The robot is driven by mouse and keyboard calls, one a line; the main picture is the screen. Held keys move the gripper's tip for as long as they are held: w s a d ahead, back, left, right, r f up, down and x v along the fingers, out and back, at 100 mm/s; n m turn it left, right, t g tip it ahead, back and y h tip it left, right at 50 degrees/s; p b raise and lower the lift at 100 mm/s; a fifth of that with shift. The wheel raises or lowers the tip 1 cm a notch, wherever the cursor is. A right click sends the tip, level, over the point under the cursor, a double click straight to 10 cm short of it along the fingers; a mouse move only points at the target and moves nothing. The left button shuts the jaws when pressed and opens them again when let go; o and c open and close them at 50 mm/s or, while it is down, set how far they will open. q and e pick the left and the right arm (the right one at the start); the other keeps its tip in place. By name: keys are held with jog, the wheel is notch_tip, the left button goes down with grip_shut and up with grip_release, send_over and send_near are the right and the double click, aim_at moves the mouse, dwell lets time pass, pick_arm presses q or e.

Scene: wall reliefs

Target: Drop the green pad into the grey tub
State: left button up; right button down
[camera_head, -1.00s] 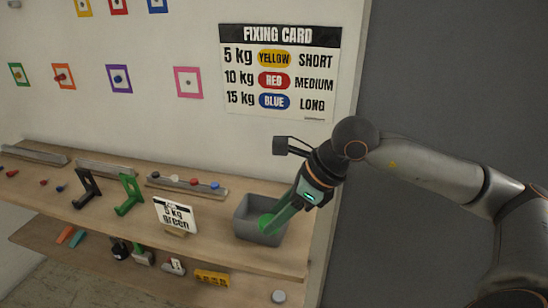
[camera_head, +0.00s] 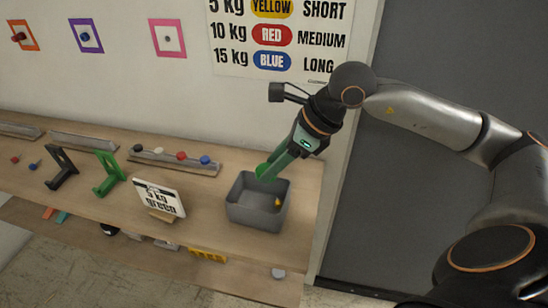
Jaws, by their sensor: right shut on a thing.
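The grey tub (camera_head: 262,219) stands on the wooden shelf near its right end. A small orange-yellow thing (camera_head: 278,202) lies inside it. My right gripper (camera_head: 269,167) points down and left at the back rim of the tub. It is shut on the green pad (camera_head: 263,172), a round green piece at the fingertips, partly hidden by the fingers. The pad appears over the tub's back edge; its exact height above the rim is hard to tell. My left gripper is not in view.
Left of the tub stand a "5 kg green" card (camera_head: 160,198), a green bracket (camera_head: 108,174) and a black bracket (camera_head: 62,168). A rail (camera_head: 172,160) with coloured pegs lies behind. A fixing card (camera_head: 280,40) hangs on the wall above. A lower shelf holds several small items.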

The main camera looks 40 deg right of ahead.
aim_at(275, 178)
notch_tip(275, 178, down, 4)
jog(key=shift+f+b, duration=0.2)
jog(key=shift+b, duration=0.95)
jog(key=shift+c, duration=1.2)
grip_release()
jog(key=shift+r, duration=0.1)
jog(key=shift+d, duration=0.1)
jog(key=b+v, duration=0.2)
jog(key=v, duration=1)
jog(key=shift+r, duration=0.2)
